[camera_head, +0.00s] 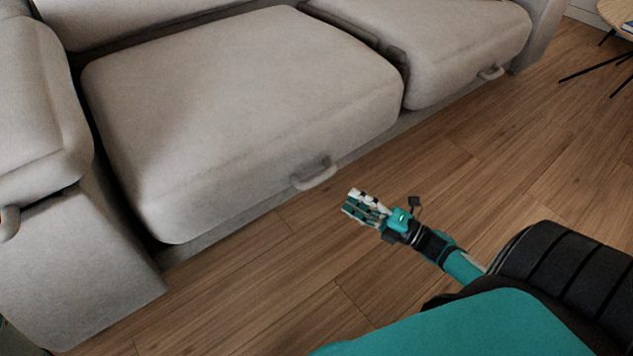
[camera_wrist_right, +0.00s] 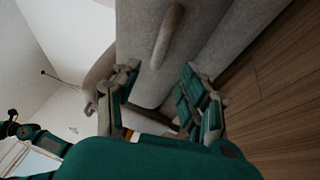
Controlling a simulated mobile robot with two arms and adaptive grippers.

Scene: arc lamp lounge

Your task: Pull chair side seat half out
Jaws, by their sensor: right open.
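A grey sofa has a wide padded seat (camera_head: 235,100) in the middle of the head view. A pale loop handle (camera_head: 316,178) sits on that seat's lower front edge. A second seat (camera_head: 440,45) with its own handle (camera_head: 491,73) is at the upper right. My right gripper (camera_head: 352,206) is open and empty, just in front of the middle seat's handle and apart from it. In the right wrist view, a handle (camera_wrist_right: 166,36) on grey fabric lies ahead of the open right gripper (camera_wrist_right: 158,95), roughly in line with the gap between its fingers. My left gripper is not in view.
Another sofa section (camera_head: 35,110) stands at the left, with a handle (camera_head: 9,223) at the picture's edge. A small round table (camera_head: 618,14) with thin dark legs is at the top right. The wooden floor (camera_head: 240,290) in front of the sofa is clear.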

